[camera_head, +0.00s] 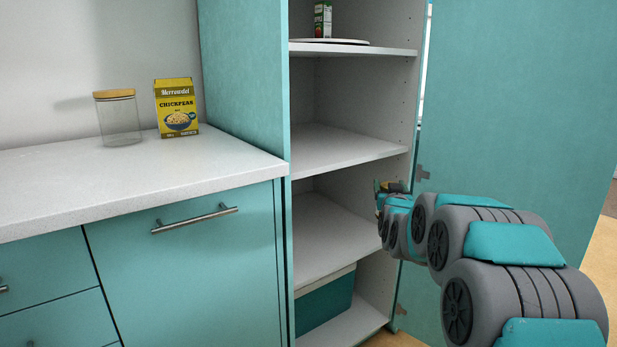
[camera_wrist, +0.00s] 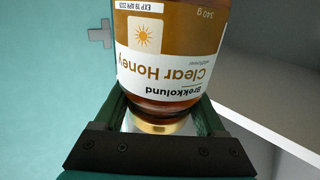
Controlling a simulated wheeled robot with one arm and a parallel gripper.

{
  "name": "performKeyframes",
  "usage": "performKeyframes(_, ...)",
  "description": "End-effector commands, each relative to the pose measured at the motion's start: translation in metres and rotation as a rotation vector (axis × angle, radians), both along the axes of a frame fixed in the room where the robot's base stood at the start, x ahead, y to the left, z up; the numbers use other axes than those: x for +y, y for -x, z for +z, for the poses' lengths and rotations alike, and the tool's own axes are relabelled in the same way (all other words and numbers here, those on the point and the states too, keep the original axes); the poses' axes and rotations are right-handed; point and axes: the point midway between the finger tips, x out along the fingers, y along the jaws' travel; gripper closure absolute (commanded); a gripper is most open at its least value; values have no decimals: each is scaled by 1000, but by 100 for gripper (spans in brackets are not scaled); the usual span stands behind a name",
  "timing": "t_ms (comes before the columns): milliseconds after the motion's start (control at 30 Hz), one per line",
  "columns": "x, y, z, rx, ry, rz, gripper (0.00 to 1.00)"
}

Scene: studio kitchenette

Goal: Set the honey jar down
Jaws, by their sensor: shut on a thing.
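The honey jar (camera_wrist: 170,50) fills the upper middle of the wrist view, with a brown and white "Clear Honey" label that reads upside down and a gold lid (camera_wrist: 160,126) toward my palm. My gripper (camera_wrist: 160,108) is shut on it, a dark green finger on each side of the jar near its lid end. In the head view my gripper (camera_head: 388,187) is small, at the open front of the tall cupboard by its right edge. The jar is hardly distinguishable there.
The tall teal cupboard has several white shelves (camera_head: 345,145); the middle ones look bare. A teal bin (camera_head: 325,302) stands low, and a plate (camera_head: 330,41) with a carton (camera_head: 323,18) is up high. The open door (camera_head: 520,110) is at right. The counter (camera_head: 130,180) holds a glass jar (camera_head: 118,118) and chickpeas box (camera_head: 177,107).

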Motion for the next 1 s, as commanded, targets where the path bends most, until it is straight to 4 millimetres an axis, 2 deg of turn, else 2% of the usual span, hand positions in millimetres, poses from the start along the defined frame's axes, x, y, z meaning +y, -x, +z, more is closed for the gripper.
performKeyframes(33,13,5,-19,8,-1,19,100)
performKeyframes(100,28,12,-39,6,-2,46,100)
performKeyframes(300,61,30,-75,2,-2,108,100)
performKeyframes(500,72,37,-86,-2,1,132,100)
performKeyframes(1000,73,37,-86,-2,-1,132,100)
